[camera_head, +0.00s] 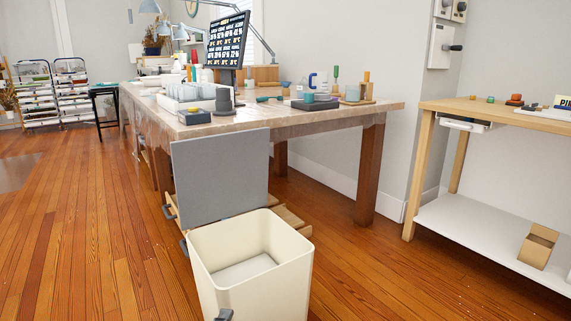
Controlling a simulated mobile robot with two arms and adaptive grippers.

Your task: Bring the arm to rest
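Neither of my grippers shows in the head view, and no part of my arms can be made out. Whether they hold anything cannot be seen. A cream bin (262,285) stands on the floor at the bottom middle, with its top open. A flat grey panel (220,168) stands upright behind the bin, in front of the workbench. A small dark grey piece at the bottom edge, on the bin's front, is cut off by the picture.
A long workbench (300,122) carries a monitor (227,40), white dividers, bottles and tools. A wooden side table (485,108) stands right, with an open cardboard box (538,246) on its lower shelf. Wire racks (72,92) stand far left. The wooden floor (85,220) at left is clear.

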